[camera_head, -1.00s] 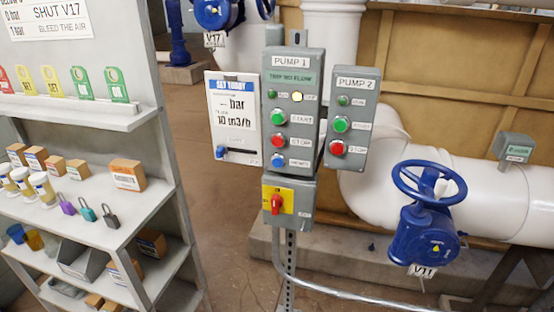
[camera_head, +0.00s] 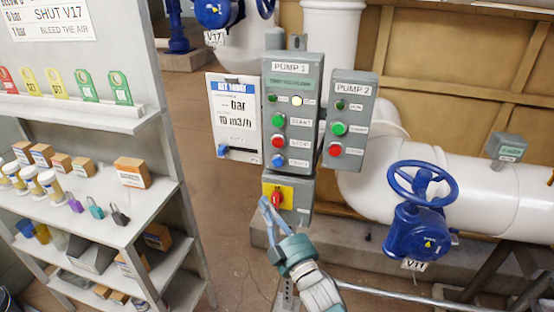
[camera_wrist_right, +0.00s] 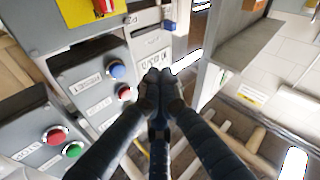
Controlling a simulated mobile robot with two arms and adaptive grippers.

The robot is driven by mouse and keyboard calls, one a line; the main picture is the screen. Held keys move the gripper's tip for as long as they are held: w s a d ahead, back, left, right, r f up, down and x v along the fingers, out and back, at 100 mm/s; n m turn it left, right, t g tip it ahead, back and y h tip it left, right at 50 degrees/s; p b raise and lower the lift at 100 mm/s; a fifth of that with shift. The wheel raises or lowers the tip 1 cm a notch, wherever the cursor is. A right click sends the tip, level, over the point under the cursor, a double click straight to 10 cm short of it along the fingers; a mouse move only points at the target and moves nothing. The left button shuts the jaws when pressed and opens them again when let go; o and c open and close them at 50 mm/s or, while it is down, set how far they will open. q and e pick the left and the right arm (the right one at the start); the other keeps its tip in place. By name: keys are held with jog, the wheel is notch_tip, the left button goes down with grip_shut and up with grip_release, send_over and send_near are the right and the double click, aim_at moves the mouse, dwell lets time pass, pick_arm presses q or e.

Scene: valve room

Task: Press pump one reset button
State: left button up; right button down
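The grey pump one panel (camera_head: 293,70) stands on a post in the head view. Its blue reset button (camera_head: 278,160) is the lowest, under a red stop button (camera_head: 279,142) and a green start button (camera_head: 279,121). My right gripper (camera_head: 265,204) comes up from below, its fingertips overlapping the yellow switch plate's lower part in the picture, below the blue button. In the right wrist view the view is turned over; the blue button (camera_wrist_right: 117,71) is left of the fingertips, apart from them. The fingers meet at their tips (camera_wrist_right: 157,76) with nothing between them. My left gripper is not in view.
The pump two panel (camera_head: 349,120) is close at the right. A red rotary switch (camera_head: 277,197) sits under pump one. A board with a reading card (camera_head: 236,105) hangs at the left. A blue valve wheel (camera_head: 421,184) and a shelf (camera_head: 110,205) flank the post.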

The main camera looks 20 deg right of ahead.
aim_at(278, 161)
jog(key=shift+t, duration=0.5)
notch_tip(278, 161, up, 5)
jog(key=shift+r, duration=0.1)
jog(key=w+d+b, duration=0.3)
jog(key=w+d, duration=0.2)
jog(key=w, duration=0.2)
jog(key=shift+w, duration=0.2)
dwell(1.3)
jog(key=shift+w+d, duration=0.2)
jog(key=shift+w, duration=0.05)
